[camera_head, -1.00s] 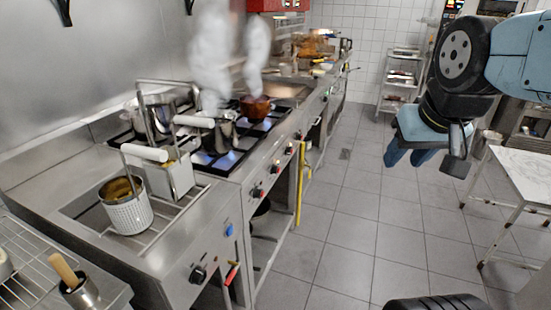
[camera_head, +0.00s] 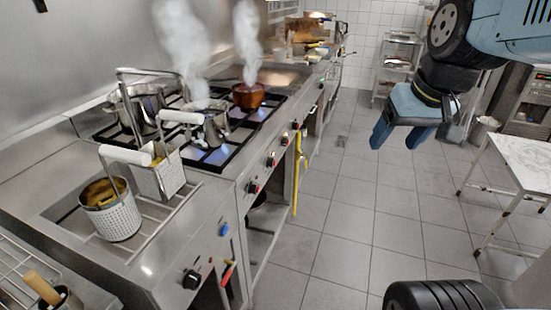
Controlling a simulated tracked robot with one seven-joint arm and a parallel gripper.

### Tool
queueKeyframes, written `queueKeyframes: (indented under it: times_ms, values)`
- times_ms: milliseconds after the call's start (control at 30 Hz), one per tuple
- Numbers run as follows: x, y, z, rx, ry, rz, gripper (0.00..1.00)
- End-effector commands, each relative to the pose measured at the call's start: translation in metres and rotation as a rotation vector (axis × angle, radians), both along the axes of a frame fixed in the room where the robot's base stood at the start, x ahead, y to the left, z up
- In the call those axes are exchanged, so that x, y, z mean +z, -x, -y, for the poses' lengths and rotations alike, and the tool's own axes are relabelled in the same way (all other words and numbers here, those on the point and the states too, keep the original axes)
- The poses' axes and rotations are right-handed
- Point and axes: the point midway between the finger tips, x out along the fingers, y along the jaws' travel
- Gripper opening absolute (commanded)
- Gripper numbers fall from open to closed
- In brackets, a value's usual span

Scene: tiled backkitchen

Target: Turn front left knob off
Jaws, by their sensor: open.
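A steel stove (camera_head: 212,162) stands left of centre with blue burner flames and pots on black grates. Several control knobs run along its front panel. The nearest stove knob (camera_head: 252,188) is dark with red beside it; further ones follow at a knob (camera_head: 270,162) and a knob (camera_head: 284,140). Which one is the front left knob I cannot tell for sure. Their pointer positions are too small to read. My gripper (camera_head: 398,138) hangs at the upper right over the aisle, fingers pointing down, open and empty. It is well apart from the knobs.
A fryer with a perforated basket (camera_head: 115,217) and its own black knob (camera_head: 191,279) stands nearer. A steaming copper pot (camera_head: 248,96) is on the stove. A white-topped table (camera_head: 525,160) is right. The tiled aisle (camera_head: 345,210) is clear.

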Motion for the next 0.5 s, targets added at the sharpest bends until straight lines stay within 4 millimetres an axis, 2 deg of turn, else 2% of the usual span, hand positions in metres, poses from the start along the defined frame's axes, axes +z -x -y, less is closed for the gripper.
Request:
queueKeyframes:
  times_ms: [500]
  values:
    - [-0.050, -0.092, -0.056, 0.289, -0.263, -0.248, 0.69]
